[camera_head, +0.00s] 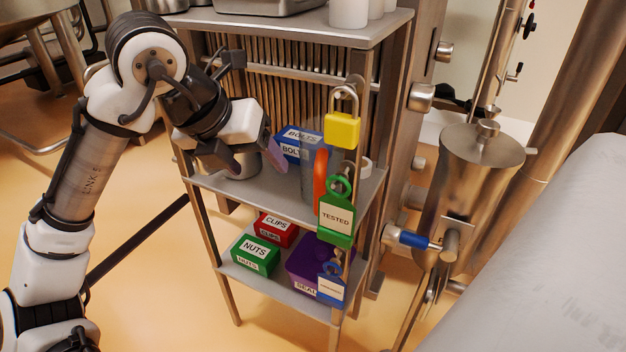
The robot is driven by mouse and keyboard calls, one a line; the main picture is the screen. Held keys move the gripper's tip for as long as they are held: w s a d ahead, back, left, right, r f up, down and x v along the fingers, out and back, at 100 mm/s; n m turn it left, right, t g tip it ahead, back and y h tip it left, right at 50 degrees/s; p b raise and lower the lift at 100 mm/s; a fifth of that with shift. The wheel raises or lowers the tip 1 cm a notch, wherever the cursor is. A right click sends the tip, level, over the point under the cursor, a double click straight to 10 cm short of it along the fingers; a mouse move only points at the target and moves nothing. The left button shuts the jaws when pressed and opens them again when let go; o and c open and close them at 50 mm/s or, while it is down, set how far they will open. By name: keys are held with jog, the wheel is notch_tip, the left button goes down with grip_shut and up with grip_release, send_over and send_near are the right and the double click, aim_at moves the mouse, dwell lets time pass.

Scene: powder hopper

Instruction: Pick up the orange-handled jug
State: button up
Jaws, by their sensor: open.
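The jug (307,178) stands on the middle shelf of the metal rack, towards its right side. Its body looks grey and see-through, and its upright orange handle (320,180) faces right. A rack post with hanging locks and tags partly hides the handle side.
A blue BOLTS box (297,142) sits behind, between gripper and jug. A yellow padlock (342,131) and green TESTED tag (336,219) hang at the front right post. The lower shelf holds CLIPS (276,230), NUTS (254,256) and purple (305,266) boxes. The top shelf (300,30) overhangs.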

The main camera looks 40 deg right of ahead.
jog(key=f, duration=0.1)
jog(key=m+y, duration=0.1)
send_near(314, 150)
jog(key=a+x, duration=0.1)
jog(key=x, duration=0.4)
jog(key=d+f, duration=0.1)
jog(key=s+d+f, duration=0.1)
jog(key=f, duration=0.1)
jog(key=shift+f, duration=0.15)
grip_shut()
